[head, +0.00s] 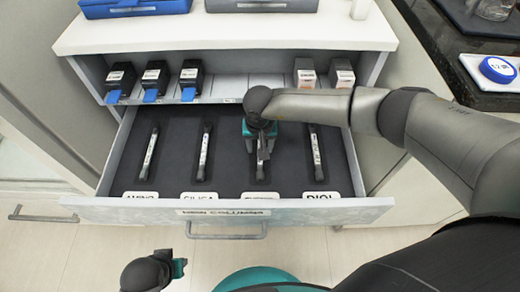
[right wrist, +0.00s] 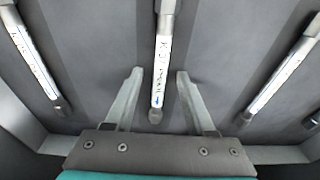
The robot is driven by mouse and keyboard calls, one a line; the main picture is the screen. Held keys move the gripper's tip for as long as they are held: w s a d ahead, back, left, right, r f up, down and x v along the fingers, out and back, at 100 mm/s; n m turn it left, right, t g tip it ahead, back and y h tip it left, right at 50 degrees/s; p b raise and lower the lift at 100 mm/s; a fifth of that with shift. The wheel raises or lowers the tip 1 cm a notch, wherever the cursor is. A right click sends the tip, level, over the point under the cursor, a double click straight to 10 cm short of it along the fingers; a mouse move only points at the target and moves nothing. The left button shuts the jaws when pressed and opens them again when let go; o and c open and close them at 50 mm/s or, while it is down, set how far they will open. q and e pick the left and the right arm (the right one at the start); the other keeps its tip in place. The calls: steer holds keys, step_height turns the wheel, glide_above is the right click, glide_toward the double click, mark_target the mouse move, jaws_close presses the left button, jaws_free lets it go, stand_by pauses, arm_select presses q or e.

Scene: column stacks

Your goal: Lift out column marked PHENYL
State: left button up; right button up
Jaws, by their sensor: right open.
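The open drawer (head: 110,165) holds several slim white columns in dark slots, with name cards along the front. The third column from the left (head: 260,174) lies behind a card (head: 260,196) too blurred to read surely; the other cards read AMINO, SILICA and DIOL. My right gripper (head: 259,156) is over this third column and hides much of it. In the right wrist view the column (right wrist: 161,62) lies between the two open fingers (right wrist: 159,74), with a gap on each side. My left gripper (head: 178,268) is at the bottom left, away from the drawer; its jaws are unclear.
Neighbouring columns lie left (head: 204,152) and right (head: 316,152), clear of the fingers. A shelf (head: 220,90) above the drawer holds black boxes (head: 155,80) and pale boxes (head: 305,73). The drawer handle (head: 226,234) juts out in front. A blue-lidded item (head: 497,69) stands at right.

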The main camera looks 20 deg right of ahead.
jaws_close()
stand_by(0.3)
stand_by(1.1)
